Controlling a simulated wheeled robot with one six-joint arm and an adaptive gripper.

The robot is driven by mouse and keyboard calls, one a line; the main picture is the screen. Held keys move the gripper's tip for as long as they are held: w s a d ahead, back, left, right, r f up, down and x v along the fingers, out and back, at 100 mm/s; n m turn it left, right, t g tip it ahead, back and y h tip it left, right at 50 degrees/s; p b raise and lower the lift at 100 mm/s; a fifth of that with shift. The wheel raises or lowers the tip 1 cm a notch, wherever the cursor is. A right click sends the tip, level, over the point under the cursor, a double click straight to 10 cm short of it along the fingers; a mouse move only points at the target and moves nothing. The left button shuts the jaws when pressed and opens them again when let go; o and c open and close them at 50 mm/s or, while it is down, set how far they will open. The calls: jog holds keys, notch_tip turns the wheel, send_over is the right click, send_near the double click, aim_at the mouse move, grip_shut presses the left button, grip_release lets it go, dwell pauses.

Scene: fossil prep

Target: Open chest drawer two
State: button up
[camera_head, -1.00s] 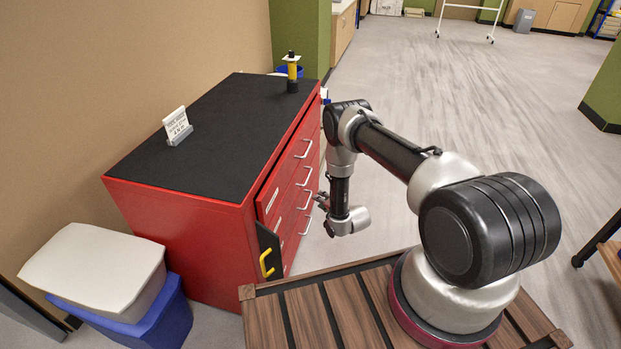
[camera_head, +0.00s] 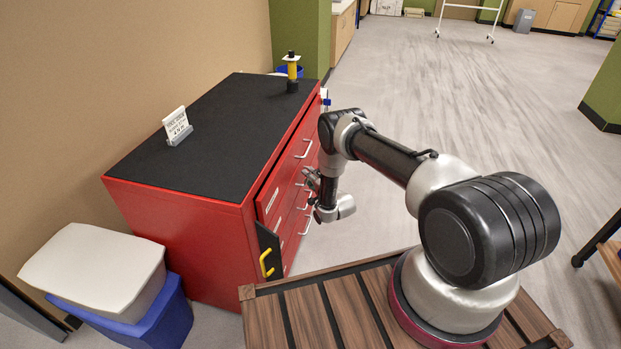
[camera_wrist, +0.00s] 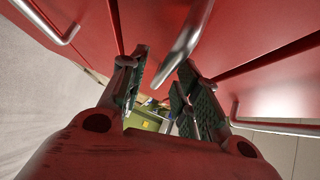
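The red chest (camera_head: 190,235) with a black top stands against the wall at left. Its front has several drawers with silver bar handles; the top handle (camera_head: 304,148) is clear of my gripper. My gripper (camera_head: 310,180) is at the chest front, by the second handle from the top, which it partly hides. In the wrist view, my gripper (camera_wrist: 163,78) has its two dark green padded fingers apart. A silver handle (camera_wrist: 188,38) runs into the gap between the fingertips; whether either finger touches it cannot be told.
A yellow and black tool (camera_head: 292,74) and a white sign (camera_head: 176,125) stand on the chest. A yellow handle (camera_head: 266,263) is at its near corner. A blue bin with a white lid (camera_head: 95,268) sits at left. Open floor lies to the right of the chest.

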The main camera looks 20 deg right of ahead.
grip_shut()
jog(key=s+d, duration=0.7)
jog(key=d, duration=0.5)
jog(key=s+d, duration=0.7)
jog(key=d, duration=0.5)
jog(key=shift+s+d, duration=0.2)
jog(key=shift+d, duration=0.15)
grip_release()
